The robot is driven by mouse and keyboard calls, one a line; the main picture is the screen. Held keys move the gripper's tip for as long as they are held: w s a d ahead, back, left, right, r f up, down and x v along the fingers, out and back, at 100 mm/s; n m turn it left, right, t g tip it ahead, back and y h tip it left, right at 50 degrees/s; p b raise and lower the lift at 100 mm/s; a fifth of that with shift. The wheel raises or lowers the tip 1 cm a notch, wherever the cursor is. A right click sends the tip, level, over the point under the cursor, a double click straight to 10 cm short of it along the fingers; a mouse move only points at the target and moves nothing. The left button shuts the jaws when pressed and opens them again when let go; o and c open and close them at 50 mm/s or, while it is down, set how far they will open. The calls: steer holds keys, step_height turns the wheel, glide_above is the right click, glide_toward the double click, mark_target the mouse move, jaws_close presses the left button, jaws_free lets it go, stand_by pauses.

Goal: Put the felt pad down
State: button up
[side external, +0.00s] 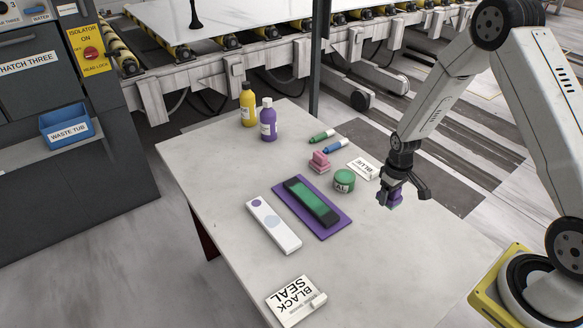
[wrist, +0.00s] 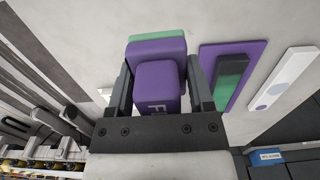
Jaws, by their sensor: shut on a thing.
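My gripper (side external: 388,197) is shut on a purple block with a green face, which I take to be the felt pad (side external: 395,204). The wrist view shows the pad (wrist: 157,85) between the fingers, its purple grip partly marked with letters starting with F and its green edge on the far side. I hold it near the right edge of the stone slab (side external: 225,185); its exact height above the slab is hard to tell. To the left, a dark tray with a green inlay (side external: 312,203) lies on a purple mat (side external: 336,224).
A white strip with coloured spots (side external: 272,224) lies left of the mat. Two bottles (side external: 268,120) stand farther back. The BLACK SEAL card (side external: 294,299) lies in front. The slab's front right is clear.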

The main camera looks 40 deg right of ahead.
glide_above(368, 208)
steer(key=f, duration=0.6)
steer(key=shift+s+f, duration=0.15)
steer(key=shift+s, duration=0.15)
steer(key=shift+w+f, duration=0.1)
steer(key=shift+w+f, duration=0.1)
steer(key=shift+f, duration=1.6)
steer(key=shift+f, duration=0.1)
steer(key=o, duration=1.2)
step_height(368, 208, up, 12)
